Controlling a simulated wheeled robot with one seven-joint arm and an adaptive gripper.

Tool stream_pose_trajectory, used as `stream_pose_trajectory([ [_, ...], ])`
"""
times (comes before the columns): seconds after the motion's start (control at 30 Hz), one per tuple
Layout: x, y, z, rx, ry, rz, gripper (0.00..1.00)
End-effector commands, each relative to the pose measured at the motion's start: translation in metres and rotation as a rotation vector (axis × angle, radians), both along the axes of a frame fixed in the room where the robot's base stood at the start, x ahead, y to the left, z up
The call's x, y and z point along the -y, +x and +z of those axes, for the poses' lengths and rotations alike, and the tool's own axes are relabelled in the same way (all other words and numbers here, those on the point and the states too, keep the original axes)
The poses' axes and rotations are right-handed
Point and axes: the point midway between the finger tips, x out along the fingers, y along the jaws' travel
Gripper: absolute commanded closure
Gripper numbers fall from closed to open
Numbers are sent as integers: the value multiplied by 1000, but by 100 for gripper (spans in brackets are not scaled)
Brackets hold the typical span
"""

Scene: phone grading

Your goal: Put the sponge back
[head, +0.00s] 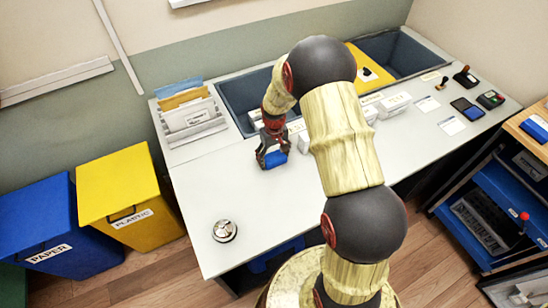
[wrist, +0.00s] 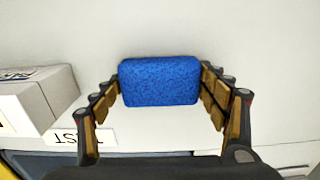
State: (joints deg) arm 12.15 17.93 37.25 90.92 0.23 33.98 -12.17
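The blue sponge (wrist: 160,82) sits between the two fingers of my gripper (wrist: 161,84) in the wrist view. The fingertips press against its left and right sides. In the head view my gripper (head: 271,150) is over the white tabletop, just in front of the grey bin, with the sponge (head: 275,159) at its fingertips. I cannot tell whether the sponge touches the table or hangs just above it. No marked place for the sponge can be made out.
White boxes (head: 393,104) stand along the table behind my arm; one box (wrist: 40,98) and a label reading TEST (wrist: 80,137) show in the wrist view. A bell (head: 224,231) stands at the front left. A letter rack (head: 192,122) is at the back left.

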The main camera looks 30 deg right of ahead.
Motion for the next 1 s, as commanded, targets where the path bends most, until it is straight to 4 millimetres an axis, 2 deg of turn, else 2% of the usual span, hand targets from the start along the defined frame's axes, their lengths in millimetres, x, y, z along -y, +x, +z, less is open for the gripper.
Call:
stream_pose_trajectory([
  [0.23,0,0,0,0,0,0,11],
  [0.57,0,0,2,1,0,0,11],
  [0.77,0,1,27,4,-1,0,11],
  [1.0,1,1,78,4,-1,0,11],
])
